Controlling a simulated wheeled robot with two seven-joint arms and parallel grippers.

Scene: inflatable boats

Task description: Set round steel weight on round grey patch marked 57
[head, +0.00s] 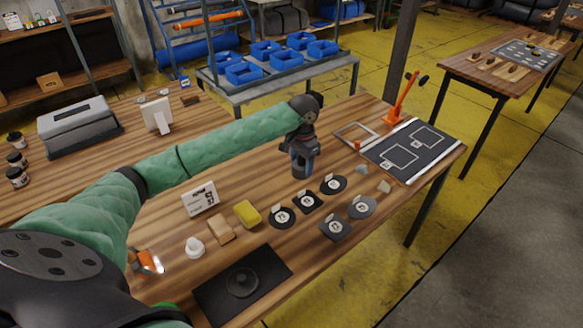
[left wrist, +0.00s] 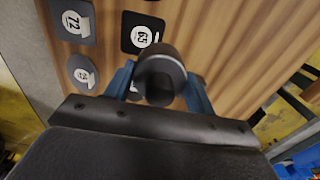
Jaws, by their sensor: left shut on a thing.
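The round steel weight (head: 299,172), a grey cylinder, is between the blue fingers of my left gripper (head: 301,160), which are shut on it. In the left wrist view the weight (left wrist: 160,72) sits upright-looking between the fingertips and partly hides a label behind it. A round grey patch (head: 370,212) lies on the table to the right of and nearer than the gripper. It also shows in the left wrist view (left wrist: 76,66); its number is too small to read surely. The weight appears above the table, apart from this patch. My right gripper is not in view.
Beside the round grey patch lie a grey square patch (head: 335,236) marked 72, a black square patch (head: 307,208) marked 65 and two round black patches. A yellow block (head: 248,214), card (head: 200,198) and black pad (head: 212,292) are left. A dark mat (head: 440,148) lies right.

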